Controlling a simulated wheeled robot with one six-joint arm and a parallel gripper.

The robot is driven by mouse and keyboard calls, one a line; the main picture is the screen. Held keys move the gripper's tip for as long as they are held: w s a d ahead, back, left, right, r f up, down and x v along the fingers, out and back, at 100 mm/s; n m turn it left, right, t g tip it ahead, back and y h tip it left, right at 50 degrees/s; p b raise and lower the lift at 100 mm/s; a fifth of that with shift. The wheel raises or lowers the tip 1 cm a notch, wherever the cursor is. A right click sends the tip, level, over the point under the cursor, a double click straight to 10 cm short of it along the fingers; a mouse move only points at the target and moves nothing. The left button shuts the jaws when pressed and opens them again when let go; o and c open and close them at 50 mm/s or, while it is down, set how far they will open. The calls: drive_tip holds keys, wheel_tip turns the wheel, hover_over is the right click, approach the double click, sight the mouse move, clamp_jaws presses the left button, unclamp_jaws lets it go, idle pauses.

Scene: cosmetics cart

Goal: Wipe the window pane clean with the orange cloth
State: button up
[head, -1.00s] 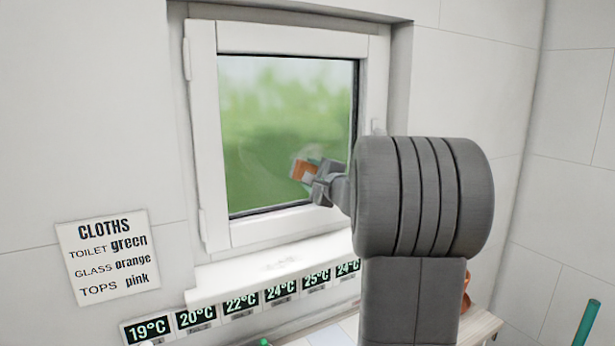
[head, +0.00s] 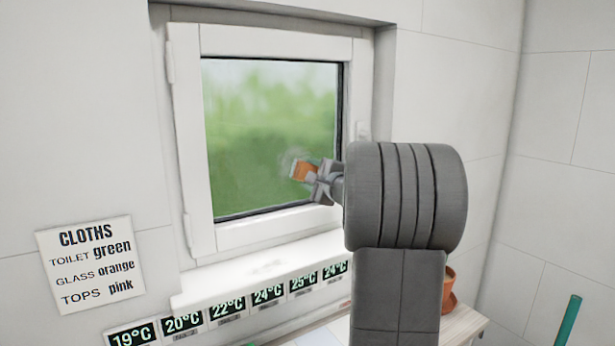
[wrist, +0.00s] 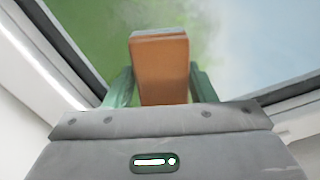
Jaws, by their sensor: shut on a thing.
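The window pane (head: 262,120) is set in a white frame (head: 188,150) and shows blurred green outside. A pale hazy smudge shows on the glass just left of the cloth. My gripper (head: 312,172) is shut on the folded orange cloth (head: 303,170), in front of the lower right part of the pane. In the wrist view the orange cloth (wrist: 162,70) stands between the two green fingers, its far edge toward the glass. I cannot tell whether the cloth touches the pane. My arm hides part of the frame's lower right.
A white sill (head: 262,280) juts out below the window, with a row of temperature displays (head: 227,306) under it. A sign about cloths (head: 90,265) hangs at left. A terracotta pot (head: 448,287) stands on a wooden top behind my arm.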

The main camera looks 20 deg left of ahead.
sight(311, 157)
drive_tip(key=shift+w+d+f, duration=0.1)
drive_tip(key=shift+w+d, duration=0.6)
drive_tip(key=shift+w, duration=0.15)
drive_tip(key=shift+r+p, duration=0.65)
drive_tip(key=shift+r, duration=0.4)
drive_tip(key=shift+s+a, duration=0.3)
drive_tip(key=shift+s, duration=0.05)
drive_tip(key=shift+s+a+b, duration=1.15)
drive_tip(key=shift+s+a, duration=0.8)
drive_tip(key=shift+s, duration=0.3)
drive_tip(key=shift+s+a+b, duration=0.45)
drive_tip(key=shift+s+a, duration=1)
drive_tip(key=shift+s, duration=0.1)
drive_tip(key=shift+r+p, duration=0.85)
drive_tip(key=shift+r, duration=0.15)
drive_tip(key=shift+w+d+b, duration=0.2)
drive_tip(key=shift+w+d, duration=1.65)
drive_tip(key=shift+w, duration=0.25)
drive_tip(key=shift+w+d+b, duration=0.2)
drive_tip(key=shift+w+d, duration=1.65)
drive_tip(key=shift+w, duration=0.2)
